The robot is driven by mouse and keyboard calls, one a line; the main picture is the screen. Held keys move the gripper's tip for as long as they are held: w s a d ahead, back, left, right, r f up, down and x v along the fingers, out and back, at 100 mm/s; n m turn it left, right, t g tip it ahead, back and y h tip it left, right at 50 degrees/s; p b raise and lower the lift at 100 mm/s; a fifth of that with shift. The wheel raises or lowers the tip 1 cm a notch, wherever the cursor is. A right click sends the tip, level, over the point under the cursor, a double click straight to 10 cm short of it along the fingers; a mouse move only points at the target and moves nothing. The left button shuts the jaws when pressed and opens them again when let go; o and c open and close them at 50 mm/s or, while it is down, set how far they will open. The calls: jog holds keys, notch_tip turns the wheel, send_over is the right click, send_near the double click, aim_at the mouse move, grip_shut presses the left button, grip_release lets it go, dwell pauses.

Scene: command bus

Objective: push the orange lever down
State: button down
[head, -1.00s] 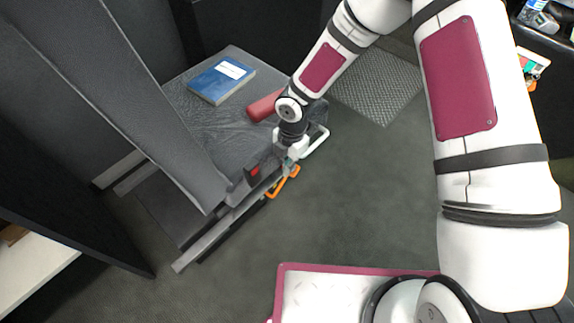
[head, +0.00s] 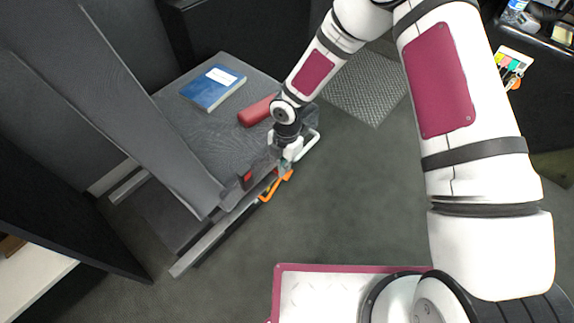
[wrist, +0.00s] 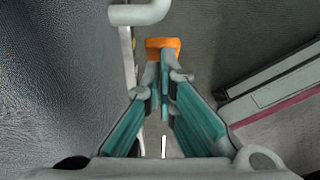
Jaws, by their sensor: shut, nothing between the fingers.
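The orange lever (head: 267,192) is on the side of the dark grey seat (head: 170,110), low near its front edge. My gripper (head: 284,170) is at the lever's upper end, beside the seat. In the wrist view, my gripper (wrist: 163,90) is shut and empty, and the orange lever (wrist: 163,46) shows just beyond the fingertips. The fingers hide part of the lever. I cannot tell whether the fingertips touch it.
A blue book (head: 213,87) and a red cylinder (head: 257,110) lie on the seat. A white bent handle (head: 309,146) is close to my gripper; it also shows in the wrist view (wrist: 140,13). Open floor (head: 350,200) lies right of the seat.

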jog(key=shift+s+a+r+p, duration=0.15)
jog(key=shift+a+r+p, duration=0.1)
jog(key=shift+r, duration=0.3)
jog(key=shift+s+a+r+p, duration=0.15)
jog(key=shift+r+p, duration=0.1)
jog(key=shift+r, duration=0.3)
notch_tip(320, 180, up, 9)
jog(key=w+d+p, duration=0.2)
jog(key=p, duration=0.1)
jog(key=shift+w, duration=0.2)
jog(key=shift+f, duration=0.1)
